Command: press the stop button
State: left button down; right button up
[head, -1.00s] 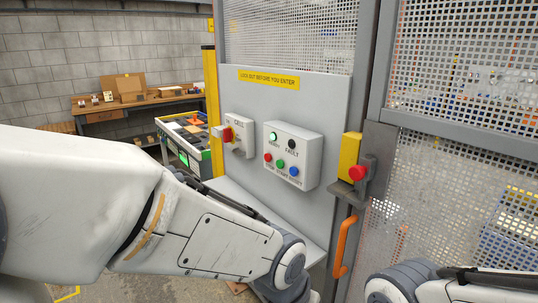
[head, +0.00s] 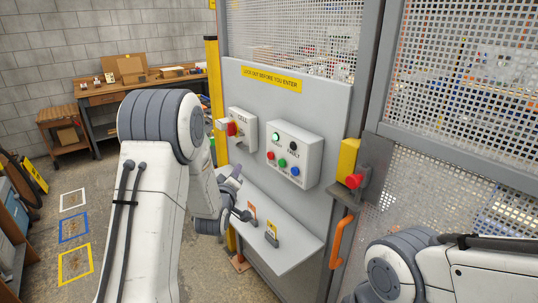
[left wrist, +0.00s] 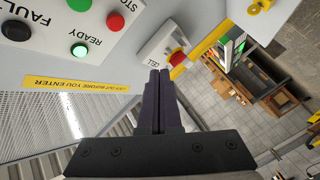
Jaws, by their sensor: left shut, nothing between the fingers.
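The stop button is the red button (head: 271,155) at the left of the lower row on the grey control box (head: 310,152). It also shows at the top edge of the left wrist view (left wrist: 79,4), upside down, its label partly cut off. My left gripper (head: 237,173) is below and left of the box, apart from it and partly hidden by my wrist. In the left wrist view its dark fingers (left wrist: 159,74) are shut and empty. My right arm shows at the lower right, but its gripper is out of view.
Green (head: 282,162) and blue (head: 295,171) buttons sit beside the red one, under a lit ready lamp (head: 276,136). A red-handled cell switch (head: 232,129) is left of the box. A red-knobbed yellow latch (head: 348,160) is right. A shelf (head: 290,252) juts out below.

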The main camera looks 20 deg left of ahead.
aim_at(271, 155)
pick_arm(q)
jog(key=shift+w+d, duration=0.1)
jog(key=w+d+p, duration=0.1)
jog(key=w+d, duration=0.4)
jog(key=w, duration=0.1)
jog(key=shift+w+d, duration=0.2)
jog(key=shift+w, duration=0.15)
dwell(2.1)
jog(key=shift+w+d+b, duration=0.2)
jog(key=shift+w+b, duration=0.15)
jog(key=shift+b, duration=0.05)
